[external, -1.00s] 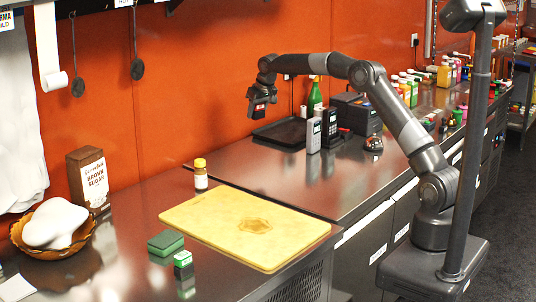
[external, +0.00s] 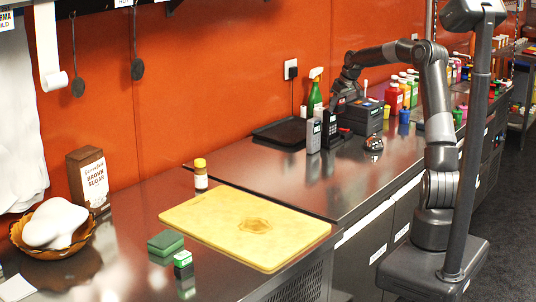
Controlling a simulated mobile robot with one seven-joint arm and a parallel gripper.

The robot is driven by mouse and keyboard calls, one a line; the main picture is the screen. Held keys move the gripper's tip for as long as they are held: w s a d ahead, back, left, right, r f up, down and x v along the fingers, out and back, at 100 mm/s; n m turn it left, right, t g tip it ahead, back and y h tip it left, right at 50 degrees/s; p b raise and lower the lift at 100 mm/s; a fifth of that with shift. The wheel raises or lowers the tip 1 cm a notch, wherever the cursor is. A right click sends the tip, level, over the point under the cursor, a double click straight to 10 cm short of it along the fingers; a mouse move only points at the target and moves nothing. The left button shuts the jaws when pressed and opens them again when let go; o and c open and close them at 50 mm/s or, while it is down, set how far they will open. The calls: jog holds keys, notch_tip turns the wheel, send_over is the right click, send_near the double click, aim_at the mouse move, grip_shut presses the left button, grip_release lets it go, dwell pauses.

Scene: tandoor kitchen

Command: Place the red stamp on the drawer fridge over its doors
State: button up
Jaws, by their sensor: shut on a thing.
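My gripper (external: 343,93) is at the back of the right steel counter, above and near the dark box and card readers. It is shut on a small dark thing with a red face, which looks like the red stamp (external: 340,101); it is small and partly covered by the fingers. The right steel counter (external: 290,190) has labelled fronts (external: 372,238) below its top; it seems to be the drawer fridge. The left steel unit (external: 120,220) has a grille on its side.
A yellow cutting board (external: 215,225), green stamp (external: 183,259), green pad (external: 166,243) and yellow-capped bottle (external: 200,175) are on the left unit. Card readers (external: 313,135), a black tray (external: 280,133) and a green spray bottle (external: 315,95) stand near my gripper. The right counter's front is clear.

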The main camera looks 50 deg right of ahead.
jog(key=s+d+f+n, duration=0.1)
jog(key=s+d+f, duration=0.1)
jog(key=s, duration=0.6)
jog(key=s+d+f+n, duration=0.1)
jog(key=s+d+f, duration=0.2)
jog(key=s, duration=0.5)
send_over(345, 153)
jog(key=s, duration=0.1)
jog(key=shift+y, duration=0.3)
jog(key=f, duration=0.6)
jog(key=shift+s+d, duration=0.15)
jog(key=shift+d, duration=0.1)
jog(key=shift+f, duration=2.1)
jog(key=shift+f, duration=0.15)
jog(key=o, duration=1)
